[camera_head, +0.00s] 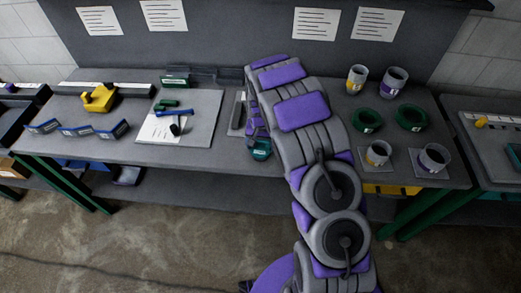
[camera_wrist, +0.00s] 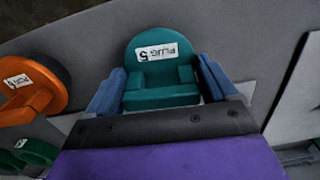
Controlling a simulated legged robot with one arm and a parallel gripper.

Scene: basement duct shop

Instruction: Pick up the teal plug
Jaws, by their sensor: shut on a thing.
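The teal plug (camera_wrist: 160,83) is a rounded block with a white label reading "PLUG 5". In the wrist view it sits between the two blue fingers of my gripper (camera_wrist: 160,92), which are shut on its sides. In the head view the teal plug (camera_head: 261,150) shows at the front edge of the workbench, below my arm. My gripper (camera_head: 258,140) is mostly hidden there by my arm. I cannot tell whether the plug touches the bench.
An orange labelled part (camera_wrist: 38,90) and a green ring (camera_wrist: 38,152) lie left in the wrist view. On the workbench (camera_head: 110,145) are a yellow part (camera_head: 100,98), blue holders (camera_head: 80,130), a white sheet (camera_head: 163,127), green dishes (camera_head: 366,120) and cups (camera_head: 378,153) at right.

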